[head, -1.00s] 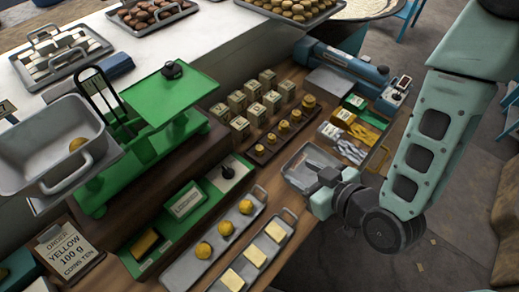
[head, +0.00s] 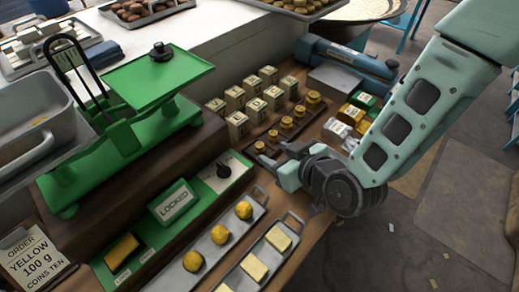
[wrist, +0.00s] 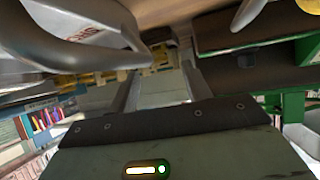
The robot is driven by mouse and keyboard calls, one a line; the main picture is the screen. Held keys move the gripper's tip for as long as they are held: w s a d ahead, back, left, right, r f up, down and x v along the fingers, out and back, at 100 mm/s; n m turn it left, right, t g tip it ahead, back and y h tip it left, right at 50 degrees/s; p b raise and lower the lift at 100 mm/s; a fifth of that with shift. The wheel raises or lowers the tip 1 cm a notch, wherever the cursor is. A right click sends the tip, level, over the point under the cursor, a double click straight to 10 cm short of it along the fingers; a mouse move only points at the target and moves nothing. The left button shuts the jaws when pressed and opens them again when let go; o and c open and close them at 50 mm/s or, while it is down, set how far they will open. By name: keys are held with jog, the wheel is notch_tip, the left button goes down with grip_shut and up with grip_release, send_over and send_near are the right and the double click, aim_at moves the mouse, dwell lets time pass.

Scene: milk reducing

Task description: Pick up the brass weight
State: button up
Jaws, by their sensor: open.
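Several brass weights (head: 286,122) of graded sizes stand in a slanting row on a dark wooden rack (head: 326,112) in the head view. My gripper (head: 275,156) is open, beside the front end of the row, close to the smaller weights. Whether a finger touches one cannot be told. No weight is visible between the fingers. The wrist view shows my gripper (wrist: 160,85) at a tilt, and I cannot pick out a brass weight clearly there.
A green balance (head: 150,90) with a grey pan (head: 30,130) stands left. A green panel box reads LOCKED (head: 175,201). Cream numbered blocks (head: 255,110) stand behind the rack. Metal trays (head: 225,240) with yellow pieces lie in front. A blue-grey device (head: 350,62) lies behind.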

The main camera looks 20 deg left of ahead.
aim_at(261, 146)
jog(key=shift+r+x, duration=0.2)
jog(key=shift+x, duration=2.75)
jog(key=shift+a, duration=0.15)
grip_shut()
